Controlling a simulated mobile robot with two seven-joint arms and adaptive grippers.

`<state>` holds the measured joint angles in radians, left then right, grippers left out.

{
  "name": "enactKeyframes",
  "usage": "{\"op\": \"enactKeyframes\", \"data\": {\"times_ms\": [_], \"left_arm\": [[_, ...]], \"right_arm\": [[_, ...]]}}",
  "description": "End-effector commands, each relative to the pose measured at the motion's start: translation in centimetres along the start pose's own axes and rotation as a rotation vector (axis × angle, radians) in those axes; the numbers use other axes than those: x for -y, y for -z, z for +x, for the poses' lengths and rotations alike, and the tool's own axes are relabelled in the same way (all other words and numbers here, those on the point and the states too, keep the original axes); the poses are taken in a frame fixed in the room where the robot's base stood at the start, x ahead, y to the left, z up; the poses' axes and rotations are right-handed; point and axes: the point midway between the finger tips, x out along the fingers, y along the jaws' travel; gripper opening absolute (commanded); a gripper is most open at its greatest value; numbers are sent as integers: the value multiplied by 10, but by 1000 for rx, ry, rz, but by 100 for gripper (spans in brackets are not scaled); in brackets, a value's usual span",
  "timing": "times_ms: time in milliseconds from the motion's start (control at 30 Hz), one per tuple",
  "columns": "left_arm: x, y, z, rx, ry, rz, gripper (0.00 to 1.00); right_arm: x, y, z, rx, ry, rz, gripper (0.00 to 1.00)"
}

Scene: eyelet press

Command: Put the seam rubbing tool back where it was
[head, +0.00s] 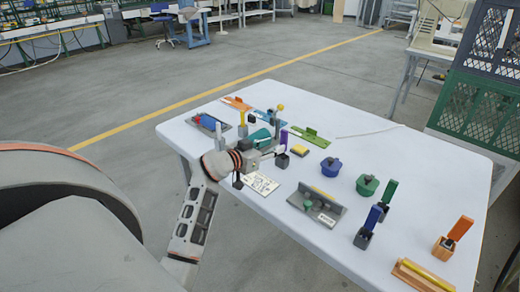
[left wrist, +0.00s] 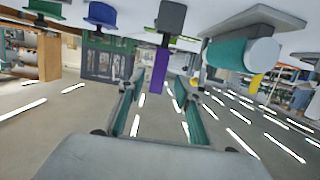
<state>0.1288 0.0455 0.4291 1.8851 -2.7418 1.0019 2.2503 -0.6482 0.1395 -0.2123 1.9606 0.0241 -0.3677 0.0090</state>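Which object is the seam rubbing tool I cannot tell for sure. A flat purple tool (head: 283,137) stands upright in a small dark grey block (head: 282,161) near the middle of the table. My left gripper (head: 272,148) is low over the table beside it. In the left wrist view, upside down, the purple tool (left wrist: 159,72) shows between my two spread fingers (left wrist: 160,108), with its grey block (left wrist: 171,17) above. The fingers look apart from it. Similar tools stand to the right: blue (head: 374,216), green (head: 390,190) and orange (head: 460,228). My right gripper is not in view.
Close to my left gripper are a teal cylinder (left wrist: 240,52) on a grey base and a white label card (head: 262,183). A grey fixture with a yellow strip (head: 318,207), a blue pot (head: 330,168) and a green pot (head: 367,186) stand right. The table's far right (head: 440,155) is clear.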

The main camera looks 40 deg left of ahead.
Motion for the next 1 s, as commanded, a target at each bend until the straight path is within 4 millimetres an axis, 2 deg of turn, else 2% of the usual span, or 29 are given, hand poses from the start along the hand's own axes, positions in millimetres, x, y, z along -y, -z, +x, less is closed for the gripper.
{"op": "enactKeyframes", "data": {"times_ms": [33, 200, 400, 1000], "left_arm": [[0, 1, -12, 0, 2, 0, 34], [0, 1, -44, 1, 2, 0, 34], [0, 0, -66, 0, 1, 0, 34], [0, 0, -71, 0, 1, 0, 34]], "right_arm": [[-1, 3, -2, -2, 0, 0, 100], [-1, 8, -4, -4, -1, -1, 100], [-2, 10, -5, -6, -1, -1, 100], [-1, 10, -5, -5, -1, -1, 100]]}}
